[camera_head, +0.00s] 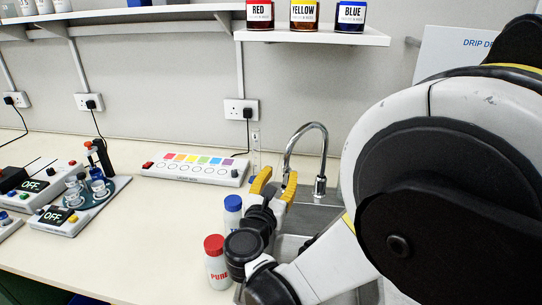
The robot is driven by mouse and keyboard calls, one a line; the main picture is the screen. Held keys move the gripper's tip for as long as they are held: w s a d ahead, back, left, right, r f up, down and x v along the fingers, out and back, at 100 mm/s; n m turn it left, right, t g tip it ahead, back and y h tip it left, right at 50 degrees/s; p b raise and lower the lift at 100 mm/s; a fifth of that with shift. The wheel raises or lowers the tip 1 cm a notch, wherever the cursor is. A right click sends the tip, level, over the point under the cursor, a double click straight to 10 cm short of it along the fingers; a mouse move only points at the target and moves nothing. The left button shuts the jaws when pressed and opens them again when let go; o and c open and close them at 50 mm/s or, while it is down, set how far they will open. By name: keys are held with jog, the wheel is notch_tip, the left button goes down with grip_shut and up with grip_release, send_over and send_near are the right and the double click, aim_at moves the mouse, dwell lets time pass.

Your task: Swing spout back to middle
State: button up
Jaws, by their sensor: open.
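The chrome gooseneck spout (312,126) rises from the tap body (320,187) at the back of the sink (318,216). It arches to the left, and its lower end comes down near the back left of the sink. My gripper (276,181) is open, with its two yellow-tipped fingers apart. It is just left of the tap. Its right finger overlaps the spout's lower end in the picture, so I cannot tell whether they touch. My arm hides much of the sink's right and front.
A red-capped bottle (217,266) and a blue-capped bottle (232,212) stand left of my gripper. A clear cylinder (255,152) and a white strip with coloured squares (195,168) are behind. A shelf (315,36) with jars is above. The left counter holds small devices.

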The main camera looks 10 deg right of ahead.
aim_at(285, 164)
jog(key=b+x, duration=0.1)
jog(key=x, duration=0.5)
jog(key=shift+w+d, duration=0.2)
jog(key=shift+w, duration=0.2)
jog(key=shift+c, duration=0.4)
grip_shut()
